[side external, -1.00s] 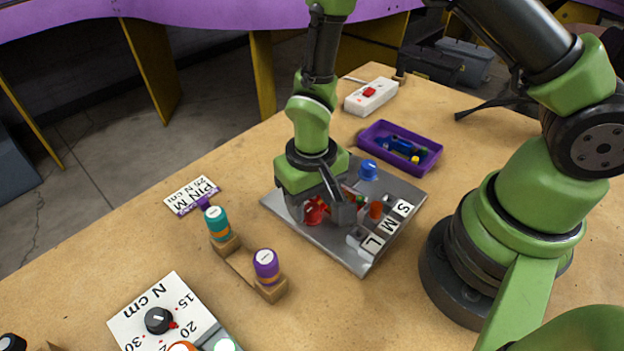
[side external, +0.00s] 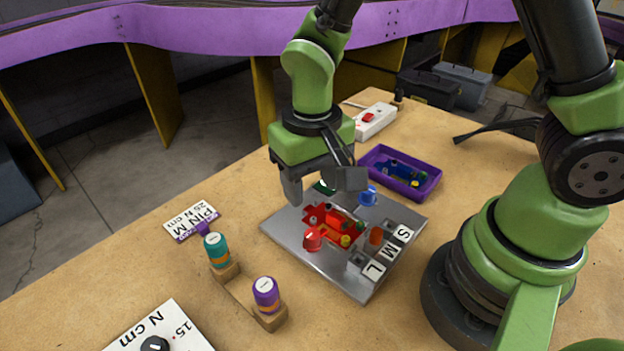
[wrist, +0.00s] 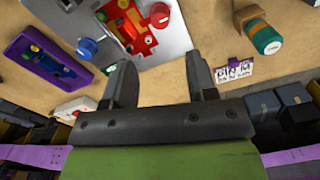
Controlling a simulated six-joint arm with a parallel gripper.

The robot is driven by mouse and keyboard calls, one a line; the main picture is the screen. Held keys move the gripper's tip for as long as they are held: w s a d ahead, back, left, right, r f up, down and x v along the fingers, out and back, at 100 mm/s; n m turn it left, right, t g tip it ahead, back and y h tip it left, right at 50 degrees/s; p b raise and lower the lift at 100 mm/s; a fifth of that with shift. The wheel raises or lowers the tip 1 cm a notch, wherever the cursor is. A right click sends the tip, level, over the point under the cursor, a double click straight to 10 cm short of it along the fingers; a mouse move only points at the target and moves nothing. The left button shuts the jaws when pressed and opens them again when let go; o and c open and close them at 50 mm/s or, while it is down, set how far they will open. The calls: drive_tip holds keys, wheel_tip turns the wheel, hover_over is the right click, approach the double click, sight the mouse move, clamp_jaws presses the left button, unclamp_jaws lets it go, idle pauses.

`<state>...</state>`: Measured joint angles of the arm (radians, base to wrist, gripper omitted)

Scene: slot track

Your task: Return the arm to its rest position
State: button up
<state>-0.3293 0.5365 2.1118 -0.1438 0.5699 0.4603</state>
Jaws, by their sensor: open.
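My gripper (side external: 318,186) is open and empty, with its fingers apart above the far side of the grey metal plate (side external: 325,270). In the wrist view, my gripper (wrist: 163,85) shows its two dark fingers with nothing between them. A red part (side external: 330,222) lies on the plate with small coloured pieces on it, clear below the fingers. It also shows in the wrist view (wrist: 130,25). A red knob (side external: 312,239), a blue knob (side external: 368,196) and an orange peg (side external: 376,236) stand on the plate.
A purple tray (side external: 433,187) with blue parts and a white switch box (side external: 375,122) lie behind the plate. A wooden holder (side external: 240,283) with teal (side external: 216,247) and purple (side external: 266,291) drivers stands at left, near a "PIN M" card (side external: 188,222).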

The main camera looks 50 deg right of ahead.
drive_tip(key=s+d+r+t, duration=0.2)
drive_tip(key=s+r, duration=0.1)
drive_tip(key=r, duration=0.3)
drive_tip(key=s+d+r+t+y, duration=0.1)
drive_tip(key=s+d+r+t, duration=0.1)
drive_tip(key=s+r, duration=0.2)
drive_tip(key=s+d+r+t+y, duration=0.1)
drive_tip(key=s+d+r+t, duration=0.1)
drive_tip(key=r, duration=0.6)
drive_tip(key=shift+s+r+m+t, duration=0.25)
drive_tip(key=shift+s+m+t, duration=0.25)
drive_tip(key=shift+s, duration=0.65)
